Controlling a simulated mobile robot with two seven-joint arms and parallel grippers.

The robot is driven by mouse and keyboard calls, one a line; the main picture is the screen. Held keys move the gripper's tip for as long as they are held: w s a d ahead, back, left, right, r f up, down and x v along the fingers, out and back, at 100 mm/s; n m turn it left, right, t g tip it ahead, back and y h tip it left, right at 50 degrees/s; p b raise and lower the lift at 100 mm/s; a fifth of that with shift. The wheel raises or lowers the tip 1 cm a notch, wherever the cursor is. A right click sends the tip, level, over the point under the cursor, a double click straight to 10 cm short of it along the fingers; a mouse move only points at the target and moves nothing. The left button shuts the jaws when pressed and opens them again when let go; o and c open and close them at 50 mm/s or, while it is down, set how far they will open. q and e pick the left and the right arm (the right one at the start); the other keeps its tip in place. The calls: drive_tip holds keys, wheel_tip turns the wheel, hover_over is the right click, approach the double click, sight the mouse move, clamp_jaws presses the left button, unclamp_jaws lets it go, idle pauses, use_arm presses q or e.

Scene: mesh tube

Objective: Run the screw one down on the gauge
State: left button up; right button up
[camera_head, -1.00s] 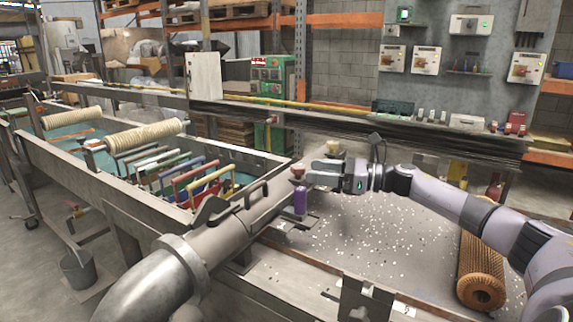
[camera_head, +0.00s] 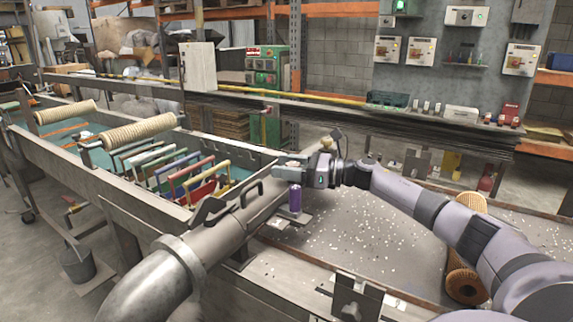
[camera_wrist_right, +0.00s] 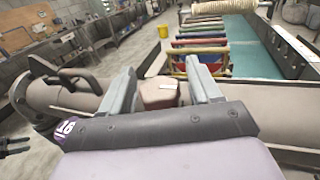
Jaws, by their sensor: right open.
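I cannot make out for certain which piece is the gauge or the screw one.
A trough with several coloured frames (camera_head: 190,183) and a ribbed roller (camera_head: 139,130) lies to the left. A brown mesh tube (camera_head: 465,285) lies on the bench (camera_head: 370,245) at right, partly behind my arm. A black handle (camera_head: 252,195) rises by the pipe.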

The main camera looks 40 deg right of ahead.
drive_tip(key=c, duration=1)
drive_tip(key=shift+d+m+t+h, duration=0.1)
drive_tip(key=shift+m+t+h, duration=0.7)
drive_tip(key=shift+m+h, duration=0.6)
drive_tip(key=shift+w+d+m+t+h+p, duration=0.1)
drive_tip(key=shift+m+t+h+p, duration=0.25)
drive_tip(key=shift+h, duration=0.6)
drive_tip(key=shift+d+m+t+h+p, duration=0.15)
drive_tip(key=shift+m+h, duration=0.4)
drive_tip(key=shift+h, duration=0.4)
